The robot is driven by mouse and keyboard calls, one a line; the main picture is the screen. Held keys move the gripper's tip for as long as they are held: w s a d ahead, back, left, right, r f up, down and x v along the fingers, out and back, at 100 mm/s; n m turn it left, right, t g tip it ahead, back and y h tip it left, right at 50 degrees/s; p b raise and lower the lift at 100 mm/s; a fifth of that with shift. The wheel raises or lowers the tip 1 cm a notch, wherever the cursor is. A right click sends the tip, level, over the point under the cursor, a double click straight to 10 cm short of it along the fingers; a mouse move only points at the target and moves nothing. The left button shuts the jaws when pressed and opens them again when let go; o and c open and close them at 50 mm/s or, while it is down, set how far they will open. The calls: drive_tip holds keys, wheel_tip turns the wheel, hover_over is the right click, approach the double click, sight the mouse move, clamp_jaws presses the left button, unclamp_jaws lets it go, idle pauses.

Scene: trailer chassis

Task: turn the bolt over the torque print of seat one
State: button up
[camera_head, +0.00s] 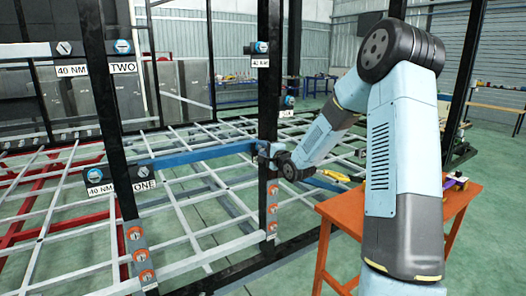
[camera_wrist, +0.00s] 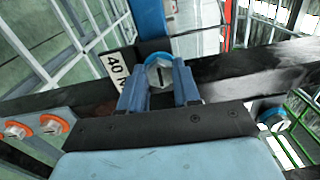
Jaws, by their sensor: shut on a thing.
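My gripper (camera_head: 272,153) is at the middle black post in the head view. In the wrist view its two blue fingers (camera_wrist: 160,90) are shut on a grey slotted hex bolt (camera_wrist: 159,72) in a blue ring. A white label beside it reads "40 N" (camera_wrist: 115,68); the rest is hidden. In the head view, the seat-one print "40 NM ONE" (camera_head: 120,187) is on the left post, with blue-ringed bolts (camera_head: 95,175) by it. A blue beam (camera_head: 195,154) spans from the left post to the middle post.
A "40 NM TWO" print (camera_head: 95,69) with blue-ringed bolts is higher on the left post. Orange-ringed bolts (camera_head: 272,208) line the middle post; others (camera_head: 140,254) are on the left post. An orange table (camera_head: 400,222) stands under my arm at the right.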

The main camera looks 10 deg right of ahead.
drive_tip(key=m, duration=0.5)
drive_tip(key=shift+s+d+f+m, duration=0.1)
drive_tip(key=shift+d+f+m, duration=0.2)
drive_tip(key=m, duration=0.3)
drive_tip(key=shift+a+m, duration=0.1)
drive_tip(key=shift+m, duration=1.2)
drive_tip(key=shift+a+r, duration=0.1)
drive_tip(key=shift+a, duration=0.05)
drive_tip(key=o, duration=1.1)
drive_tip(key=shift+r, duration=0.15)
drive_tip(key=shift+c, duration=0.2)
drive_tip(key=v, duration=1.3)
drive_tip(key=shift+s, duration=0.25)
